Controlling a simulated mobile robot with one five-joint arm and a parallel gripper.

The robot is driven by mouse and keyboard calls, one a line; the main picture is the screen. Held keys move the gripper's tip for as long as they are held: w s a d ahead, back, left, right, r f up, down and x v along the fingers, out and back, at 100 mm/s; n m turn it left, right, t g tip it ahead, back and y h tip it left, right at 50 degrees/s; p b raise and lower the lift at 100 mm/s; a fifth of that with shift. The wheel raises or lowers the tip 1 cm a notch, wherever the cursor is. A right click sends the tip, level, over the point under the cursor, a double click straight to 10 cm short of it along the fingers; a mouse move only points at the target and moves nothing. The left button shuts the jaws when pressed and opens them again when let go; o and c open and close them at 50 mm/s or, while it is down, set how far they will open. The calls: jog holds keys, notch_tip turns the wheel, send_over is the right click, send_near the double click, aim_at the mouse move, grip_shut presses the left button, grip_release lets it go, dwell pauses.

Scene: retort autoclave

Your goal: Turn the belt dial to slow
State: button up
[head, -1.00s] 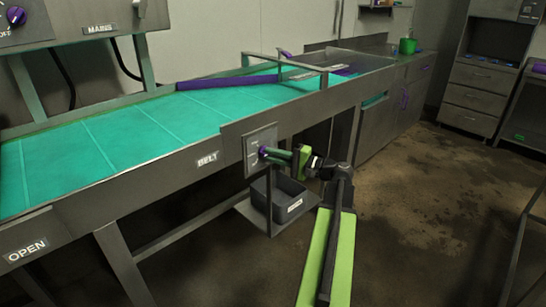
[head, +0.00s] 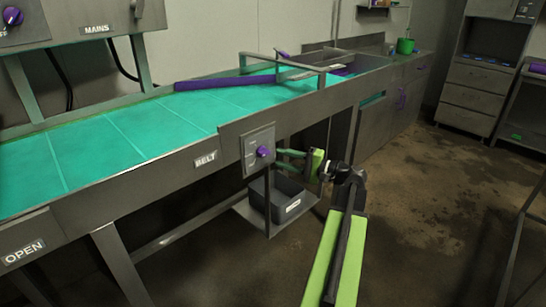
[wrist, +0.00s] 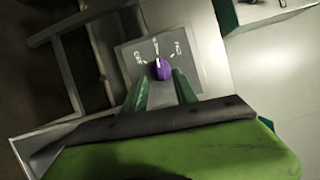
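The belt dial (head: 263,152) is a small purple knob on a grey plate (head: 252,160) on the conveyor's side, beside the BELT label (head: 206,159). My gripper (head: 284,160) is just to the right of the dial, its green fingers apart and pointing at it. In the wrist view the purple dial (wrist: 161,70) sits on the plate beyond the fingertips, between their lines. The open gripper (wrist: 160,82) holds nothing there. White marks (wrist: 157,48) show on the plate around the dial; they are too small to read. The dial's white line points toward the middle mark.
A dark bin (head: 278,196) with a white label stands on a shelf below the plate. The teal belt (head: 120,135) runs above, with a purple bar (head: 225,83) across it. The floor (head: 420,200) to the right is clear.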

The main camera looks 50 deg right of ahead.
jog(key=v, duration=1.2)
jog(key=shift+s, duration=0.3)
jog(key=shift+d+f, duration=0.1)
